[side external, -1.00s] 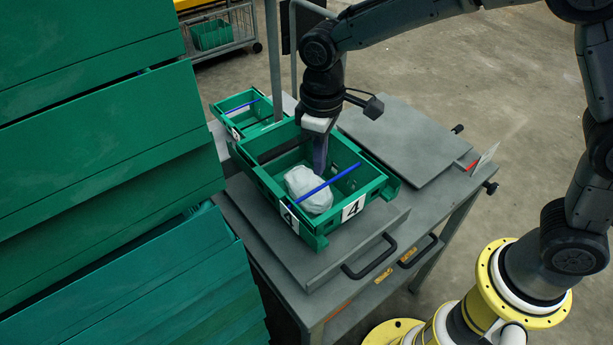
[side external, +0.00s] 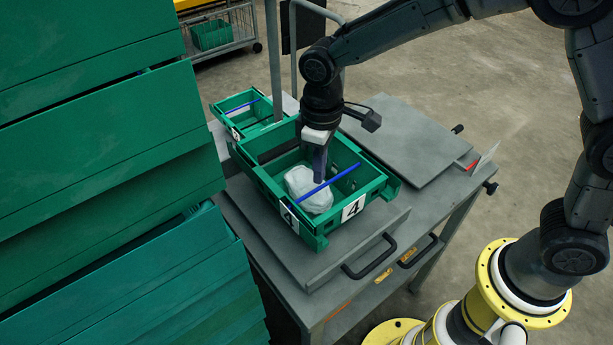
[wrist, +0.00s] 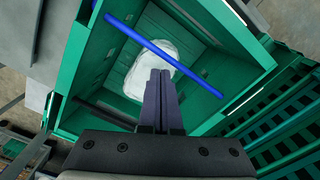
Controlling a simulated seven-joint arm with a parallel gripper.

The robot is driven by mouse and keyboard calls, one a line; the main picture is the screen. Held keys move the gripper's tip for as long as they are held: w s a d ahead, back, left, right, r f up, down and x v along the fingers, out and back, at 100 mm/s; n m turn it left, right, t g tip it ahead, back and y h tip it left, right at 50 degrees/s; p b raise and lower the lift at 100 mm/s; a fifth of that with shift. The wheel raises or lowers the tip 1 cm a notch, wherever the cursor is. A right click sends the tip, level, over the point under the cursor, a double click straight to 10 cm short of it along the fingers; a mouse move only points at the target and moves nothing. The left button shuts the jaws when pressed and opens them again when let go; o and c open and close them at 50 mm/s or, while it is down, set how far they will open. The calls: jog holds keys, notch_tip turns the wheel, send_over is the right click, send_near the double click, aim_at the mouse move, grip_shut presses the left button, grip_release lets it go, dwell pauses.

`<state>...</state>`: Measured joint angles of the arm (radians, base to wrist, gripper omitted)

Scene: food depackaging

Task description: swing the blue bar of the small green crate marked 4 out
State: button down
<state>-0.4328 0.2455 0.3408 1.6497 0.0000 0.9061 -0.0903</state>
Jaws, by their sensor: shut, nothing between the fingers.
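The small green crate (side external: 318,238) marked 4 stands on the grey bench, with number labels on its near corner. Its blue bar (side external: 342,177) lies across the crate's opening, from wall to wall. In the wrist view the bar (wrist: 187,62) runs diagonally over the crate. A white wrapped lump (side external: 300,181) lies inside, under the bar; it also shows in the wrist view (wrist: 146,60). My gripper (side external: 320,178) is shut and empty, pointing down into the crate beside the bar. In the wrist view its fingertips (wrist: 160,73) appear close to the bar; whether they touch it I cannot tell.
A second small green crate with a blue bar (side external: 243,106) stands behind. Large green crates (side external: 100,150) are stacked at the left. A grey lid (side external: 410,140) lies to the right on the bench (side external: 425,215). A metal post (side external: 273,60) rises behind.

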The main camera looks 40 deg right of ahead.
aim_at(329, 182)
jog(key=shift+s+f, duration=0.1)
jog(key=shift+s, duration=0.45)
dwell(0.7)
jog(key=shift+s, duration=0.1)
jog(key=shift+s+r, duration=0.3)
jog(key=shift+r, duration=0.3)
jog(key=shift+s+r, duration=0.15)
dwell(0.3)
jog(key=shift+s+r, duration=0.25)
jog(key=shift+s, duration=0.05)
jog(key=shift+s+r, duration=0.15)
jog(key=shift+s, duration=0.1)
dwell(0.3)
jog(key=shift+s+r, duration=0.2)
jog(key=shift+s, duration=0.1)
jog(key=shift+s+r, duration=0.1)
dwell(0.4)
